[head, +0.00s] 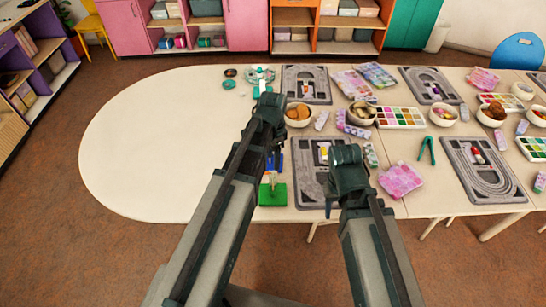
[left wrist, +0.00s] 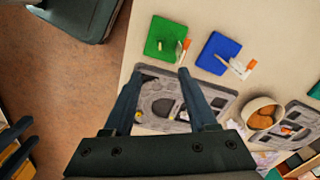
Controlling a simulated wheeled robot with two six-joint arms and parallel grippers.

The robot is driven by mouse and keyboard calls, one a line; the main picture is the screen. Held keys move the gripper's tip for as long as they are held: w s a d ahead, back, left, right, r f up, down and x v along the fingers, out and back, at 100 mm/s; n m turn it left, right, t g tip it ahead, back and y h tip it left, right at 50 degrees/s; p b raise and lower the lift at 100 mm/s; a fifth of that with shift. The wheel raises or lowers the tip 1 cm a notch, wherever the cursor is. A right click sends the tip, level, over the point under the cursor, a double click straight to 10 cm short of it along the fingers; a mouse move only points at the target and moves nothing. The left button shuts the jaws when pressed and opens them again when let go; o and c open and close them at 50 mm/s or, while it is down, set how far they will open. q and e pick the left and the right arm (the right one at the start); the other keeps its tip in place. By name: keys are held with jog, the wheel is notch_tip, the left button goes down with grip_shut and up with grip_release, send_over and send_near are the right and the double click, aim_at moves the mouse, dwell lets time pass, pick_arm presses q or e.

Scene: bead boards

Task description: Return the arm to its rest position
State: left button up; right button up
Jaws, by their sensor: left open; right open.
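My left gripper (head: 274,158) hangs over the near left of the table, by the blue square block and the grey bead board. In the left wrist view its two fingers (left wrist: 161,76) are apart with nothing held between them. My right gripper (head: 331,203) hangs over the near edge of the same grey bead board (head: 306,187) and is open; its fingertips are small and partly hidden by its wrist. In the left wrist view the bead board (left wrist: 215,97) lies beyond the fingers, with a few coloured beads in its recess.
A green block (head: 278,199) and a blue block (left wrist: 218,54), each with small pieces on it, lie beside the board. Bowls (head: 298,114), bead trays (head: 400,117) and more boards (head: 307,83) crowd the right. The table's left end (head: 150,145) is clear.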

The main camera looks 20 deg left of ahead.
dwell(0.4)
pick_arm(q)
jog(key=s+d+n+y, duration=0.1)
jog(key=s+d+n, duration=0.5)
jog(key=s+d, duration=0.4)
jog(key=s, duration=0.4)
jog(key=shift+s+d, duration=0.15)
jog(key=shift+d, duration=0.1)
